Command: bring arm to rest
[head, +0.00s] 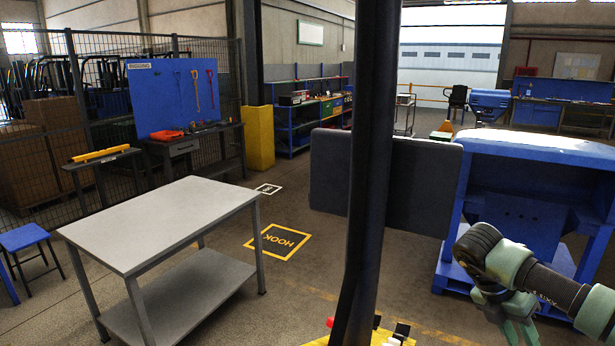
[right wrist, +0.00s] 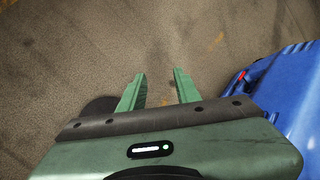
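My right arm comes in from the lower right of the head view, its forearm bent and its gripper (head: 510,325) hanging low in front of a blue machine frame. In the right wrist view the two green fingers of this gripper (right wrist: 159,82) stand apart, with only bare floor between them, so it is open and empty. My left arm and gripper do not show. A dark upright post (head: 371,150) crosses the middle of the head view. A dark grey flat panel (head: 420,185) shows on both sides of it, partly hidden by it.
A grey two-level table (head: 165,215) stands at the left, its top empty. A yellow floor square marked HOOK (head: 278,241) lies beyond it. The blue frame (head: 540,150) is close by my right arm and shows in the right wrist view (right wrist: 295,100). Floor between table and post is clear.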

